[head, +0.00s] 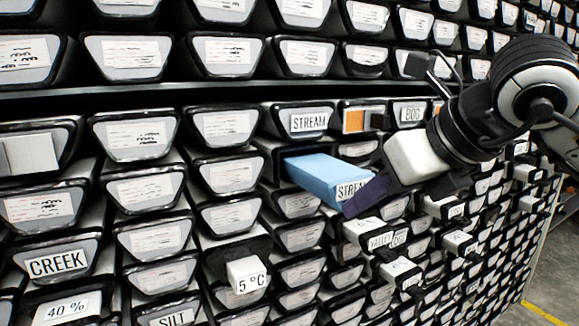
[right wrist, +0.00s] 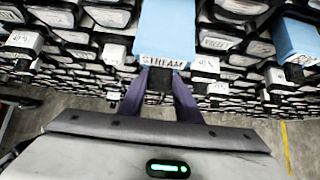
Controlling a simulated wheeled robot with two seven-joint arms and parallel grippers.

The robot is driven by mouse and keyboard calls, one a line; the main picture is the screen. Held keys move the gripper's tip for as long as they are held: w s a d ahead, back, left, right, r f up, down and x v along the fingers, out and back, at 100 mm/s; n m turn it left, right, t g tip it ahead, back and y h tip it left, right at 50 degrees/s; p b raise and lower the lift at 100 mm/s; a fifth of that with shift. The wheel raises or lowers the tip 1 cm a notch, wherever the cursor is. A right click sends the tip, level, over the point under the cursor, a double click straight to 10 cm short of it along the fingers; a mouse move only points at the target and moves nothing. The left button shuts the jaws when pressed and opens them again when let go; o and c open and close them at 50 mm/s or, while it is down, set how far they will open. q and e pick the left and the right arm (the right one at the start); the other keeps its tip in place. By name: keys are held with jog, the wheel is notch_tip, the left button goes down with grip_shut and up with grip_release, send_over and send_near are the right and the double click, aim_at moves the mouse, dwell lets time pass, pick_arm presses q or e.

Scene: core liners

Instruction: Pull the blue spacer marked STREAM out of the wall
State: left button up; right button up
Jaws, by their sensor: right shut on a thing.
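The blue spacer marked STREAM (head: 318,172) sticks well out of an opening in the wall of core liners, its label on the end facing out. My right gripper (head: 364,194) comes in from the right and is shut on the outer end of this spacer, partly covering the label in the head view. In the right wrist view the spacer (right wrist: 165,30) runs away from between the two dark purple fingers (right wrist: 160,88), with STREAM readable at its near end. Its inner end is hidden in the wall. My left gripper is not in view.
A second blue block (right wrist: 291,45) stands at the right in the wrist view, its label partly cut off. White blocks such as 5 °C (head: 248,275) and VALLEY (head: 378,238) jut from the wall nearby. Floor shows at the lower right.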

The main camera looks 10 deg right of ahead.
jog(key=s+d+b, duration=0.3)
jog(key=s, duration=0.6)
jog(key=shift+d, duration=0.15)
